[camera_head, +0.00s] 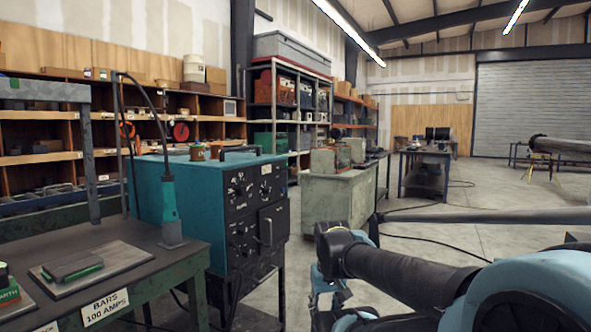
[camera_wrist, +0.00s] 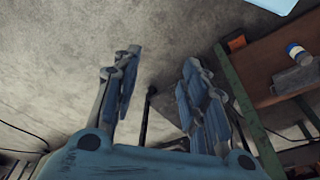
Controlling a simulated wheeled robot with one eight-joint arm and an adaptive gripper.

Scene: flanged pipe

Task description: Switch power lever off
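The teal welding machine (camera_head: 185,190) stands left of centre in the head view. Its black front panel (camera_head: 250,222) carries several knobs and dials. A small upright handle, perhaps the power lever (camera_head: 268,231), shows on the lower right of the panel; its position is too small to tell. My gripper (camera_head: 328,292) is low in the head view, right of the machine and apart from it, partly hidden by my arm. In the wrist view my gripper (camera_wrist: 160,75) has its two fingers spread, with nothing held between them. The lever is not clearly seen in the wrist view.
A green-legged workbench (camera_head: 150,292) stands at the left front, with a flat plate and a labelled edge. A grey cabinet (camera_head: 338,200) stands behind the machine. A long pipe (camera_head: 490,215) crosses at right. The wrist view shows concrete floor and a bench (camera_wrist: 280,75).

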